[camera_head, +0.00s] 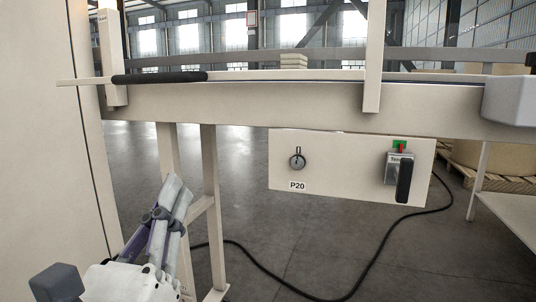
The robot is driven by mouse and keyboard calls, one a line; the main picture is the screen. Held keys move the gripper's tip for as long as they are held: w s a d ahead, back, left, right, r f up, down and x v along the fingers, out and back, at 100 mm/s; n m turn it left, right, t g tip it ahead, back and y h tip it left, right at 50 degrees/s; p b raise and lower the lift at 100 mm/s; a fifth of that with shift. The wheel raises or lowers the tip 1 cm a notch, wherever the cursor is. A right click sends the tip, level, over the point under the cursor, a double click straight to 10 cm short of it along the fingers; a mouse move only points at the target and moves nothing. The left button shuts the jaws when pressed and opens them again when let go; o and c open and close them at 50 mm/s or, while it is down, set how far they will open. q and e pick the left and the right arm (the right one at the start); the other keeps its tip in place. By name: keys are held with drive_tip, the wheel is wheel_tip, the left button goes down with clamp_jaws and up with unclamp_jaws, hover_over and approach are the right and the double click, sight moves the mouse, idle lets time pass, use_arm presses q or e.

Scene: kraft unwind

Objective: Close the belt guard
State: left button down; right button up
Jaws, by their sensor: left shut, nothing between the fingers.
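I cannot tell for certain which part is the belt guard. A thin cream bar with a black grip sleeve (158,77) lies level along the top of the long cream beam (240,105), and its left end sticks out past an upright post. My left gripper (177,193) is at the lower left, pointing up, with its white and purple fingers shut and empty. It is below the beam and sleeve in the picture, apart from them, and overlaps the cream legs. My right gripper is not in view.
A cream panel marked P20 (340,165) hangs under the beam, with a round selector (297,158) and a black-handled switch (403,180). A tall cream cabinet (45,150) stands at left. A black cable (330,298) crosses the floor. A low shelf (515,212) is at right.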

sight(190, 76)
use_arm(q)
drive_tip(key=w+r+n+p, duration=0.1)
drive_tip(key=w+r+p, duration=0.1)
drive_tip(key=w+r, duration=0.6)
drive_tip(key=shift+d+r+t+y, duration=0.3)
drive_tip(key=shift+r+y, duration=0.1)
drive_tip(key=shift+r, duration=0.45)
